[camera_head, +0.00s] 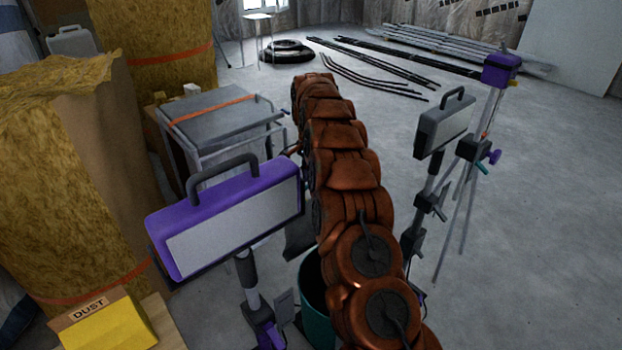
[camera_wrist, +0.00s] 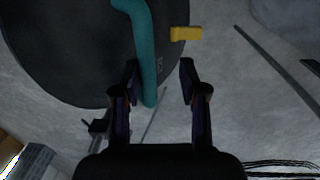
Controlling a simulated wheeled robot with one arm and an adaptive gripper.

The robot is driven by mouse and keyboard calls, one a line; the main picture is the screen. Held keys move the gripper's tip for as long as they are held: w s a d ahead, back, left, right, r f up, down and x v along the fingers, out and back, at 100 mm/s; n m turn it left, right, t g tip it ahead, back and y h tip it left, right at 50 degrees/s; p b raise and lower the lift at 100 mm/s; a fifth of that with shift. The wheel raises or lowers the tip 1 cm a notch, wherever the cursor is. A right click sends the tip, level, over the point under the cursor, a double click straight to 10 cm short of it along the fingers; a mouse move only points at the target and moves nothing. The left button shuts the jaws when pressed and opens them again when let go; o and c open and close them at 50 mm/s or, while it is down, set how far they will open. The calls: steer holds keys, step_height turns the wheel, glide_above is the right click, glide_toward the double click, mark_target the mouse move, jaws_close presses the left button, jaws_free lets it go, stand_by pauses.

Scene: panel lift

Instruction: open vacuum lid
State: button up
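In the wrist view the vacuum's lid (camera_wrist: 70,60) is a large dark round disc at upper left. A teal curved handle (camera_wrist: 146,40) runs over it, its lower end showing between my fingers, nearer the left one. A yellow latch-like piece (camera_wrist: 186,33) sticks out at the lid's right edge. My gripper (camera_wrist: 160,68) is open, with a gap on each side of the handle; the depth between them is unclear. In the head view a teal container (camera_head: 316,310), likely the vacuum's body, shows partly behind my copper-coloured arm, which hides my gripper.
A purple work light (camera_head: 232,215) stands close on the left, a grey one (camera_head: 444,128) on the right by a tripod (camera_head: 470,190). A grey cart (camera_head: 215,120) and a yellow DUST box (camera_head: 105,320) are at left. Floor at right is open.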

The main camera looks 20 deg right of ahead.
steer(key=shift+r, duration=0.1)
step_height(320, 180, up, 7)
steer(key=shift+w, duration=0.25)
stand_by(0.3)
steer(key=shift+a+r, duration=0.1)
stand_by(0.3)
steer(key=shift+a, duration=0.1)
